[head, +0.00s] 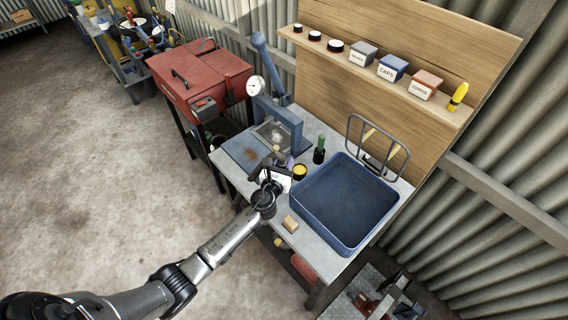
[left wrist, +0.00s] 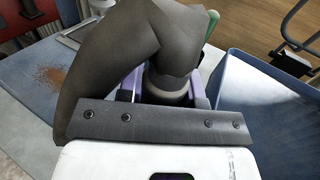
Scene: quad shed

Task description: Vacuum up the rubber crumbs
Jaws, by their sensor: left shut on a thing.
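Rubber crumbs show as a small brown patch (head: 250,154) on the blue base plate of the press, and again at the left of the left wrist view (left wrist: 47,76). My left gripper (head: 272,182) is over the front of the grey bench, right of and nearer than the crumbs. It is shut on a dark grey tool, seemingly a hand vacuum (left wrist: 110,70), whose bent body fills the middle of the wrist view. Lilac finger parts show on both sides of it. The tool's nozzle end is apart from the crumbs in the picture. My right gripper is not in view.
The blue press (head: 291,118) stands behind the plate. A large blue tray (head: 345,240) fills the bench's right side. A green-and-black bottle (head: 319,152), a yellow-topped tin (head: 299,171) and a tan block (head: 290,223) stand close to the gripper. A red tool chest (head: 205,75) is at left.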

